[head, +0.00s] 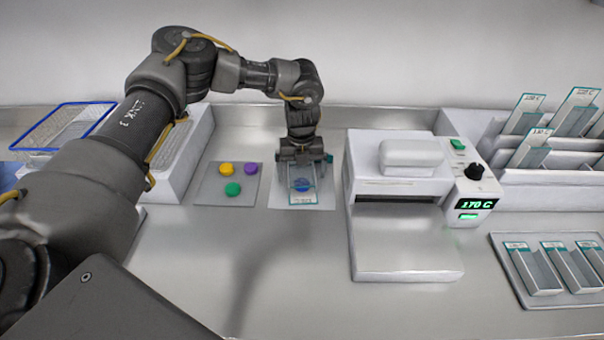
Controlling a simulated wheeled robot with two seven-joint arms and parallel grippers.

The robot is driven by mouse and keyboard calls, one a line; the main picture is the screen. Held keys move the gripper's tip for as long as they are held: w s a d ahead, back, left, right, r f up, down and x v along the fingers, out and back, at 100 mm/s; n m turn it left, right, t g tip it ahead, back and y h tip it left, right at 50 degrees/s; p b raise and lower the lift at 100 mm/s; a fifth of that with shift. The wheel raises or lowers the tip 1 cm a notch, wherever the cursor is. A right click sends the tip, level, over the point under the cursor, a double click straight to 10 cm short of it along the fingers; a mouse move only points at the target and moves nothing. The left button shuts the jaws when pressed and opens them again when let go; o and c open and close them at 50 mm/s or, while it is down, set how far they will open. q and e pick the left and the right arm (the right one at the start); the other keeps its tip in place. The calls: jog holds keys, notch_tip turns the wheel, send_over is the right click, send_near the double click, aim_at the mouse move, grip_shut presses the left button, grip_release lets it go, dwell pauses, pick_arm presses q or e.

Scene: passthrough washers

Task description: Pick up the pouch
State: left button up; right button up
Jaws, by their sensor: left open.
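A clear pouch (303,198) with a pale label edge and a blue disc (304,185) showing in it lies on a white sheet (325,170) on the metal counter. My left gripper (301,176) points straight down over the pouch, with its jaws open around the blue disc's area. The gripper hides the far part of the pouch, and I cannot tell whether the fingers touch it. My right gripper is not in view.
A grey mat (212,190) with yellow, purple and green discs lies left of the sheet. A white sealer (400,170) reading 170 C stands close on the right. Labelled pouches stand in a rack (545,190) and lie on a tray (520,285). The front counter is clear.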

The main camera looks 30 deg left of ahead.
pick_arm(q)
jog(key=shift+f, duration=0.5)
jog(key=shift+s+r, duration=0.15)
jog(key=c, duration=1)
jog(key=shift+c, duration=0.2)
